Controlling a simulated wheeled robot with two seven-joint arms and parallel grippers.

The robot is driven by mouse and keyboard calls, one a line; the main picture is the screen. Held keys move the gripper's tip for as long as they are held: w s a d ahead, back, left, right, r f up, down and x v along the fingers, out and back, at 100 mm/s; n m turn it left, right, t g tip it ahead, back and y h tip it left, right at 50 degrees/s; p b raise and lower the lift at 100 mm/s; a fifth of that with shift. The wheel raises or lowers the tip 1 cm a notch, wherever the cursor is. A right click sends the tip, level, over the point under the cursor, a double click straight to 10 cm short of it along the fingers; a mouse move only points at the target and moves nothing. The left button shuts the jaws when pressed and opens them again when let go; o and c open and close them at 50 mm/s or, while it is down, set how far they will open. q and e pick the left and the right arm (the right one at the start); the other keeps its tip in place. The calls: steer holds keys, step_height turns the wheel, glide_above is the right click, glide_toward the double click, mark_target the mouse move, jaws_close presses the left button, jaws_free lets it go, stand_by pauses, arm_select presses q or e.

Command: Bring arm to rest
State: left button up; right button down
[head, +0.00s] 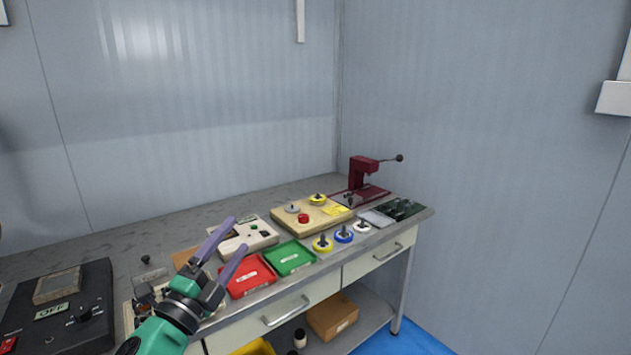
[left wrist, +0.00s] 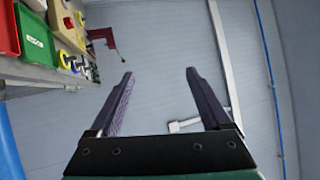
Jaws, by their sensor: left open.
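My left gripper (head: 226,250) is open, with purple fingers spread apart and nothing between them. In the head view it is raised at the front of the workbench (head: 185,212), left of the red tray (head: 250,276) in the picture. In the left wrist view the open fingers (left wrist: 158,100) point toward the bare wall, with the bench at the upper left. My right gripper is not in view.
A green tray (head: 290,257), a wooden board (head: 315,214) with spools, a dark red winder (head: 364,180) and a black box marked OFF (head: 68,310) are on the bench. A cardboard box (head: 332,316) is on the lower shelf.

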arm_select(q)
steer(key=s+a+f+n+g+y, duration=0.3)
steer(key=a+f+n+g+y, duration=0.15)
steer(key=f+n, duration=0.45)
steer(key=s+a+f+n+g+y, duration=0.3)
steer(key=a+f+n+y, duration=0.25)
steer(key=f, duration=0.55)
steer(key=s+d+f+n+g+h, duration=0.3)
steer(key=s+f+n+g, duration=0.45)
steer(key=s+f, duration=0.9)
steer(key=s+f+m+g+p, duration=0.2)
steer(key=s+f+g, duration=0.15)
steer(key=f, duration=1.55)
steer(key=s+a+f, duration=0.1)
steer(key=s+f, duration=0.5)
steer(key=s, duration=0.2)
steer(key=s+a+f+p, duration=0.1)
steer(key=s+a+f, duration=0.1)
steer(key=s+f, duration=0.4)
steer(key=s, duration=0.2)
steer(key=shift+s+a+f+y, duration=0.15)
steer(key=shift+s+a+y, duration=0.15)
steer(key=shift+g, duration=0.25)
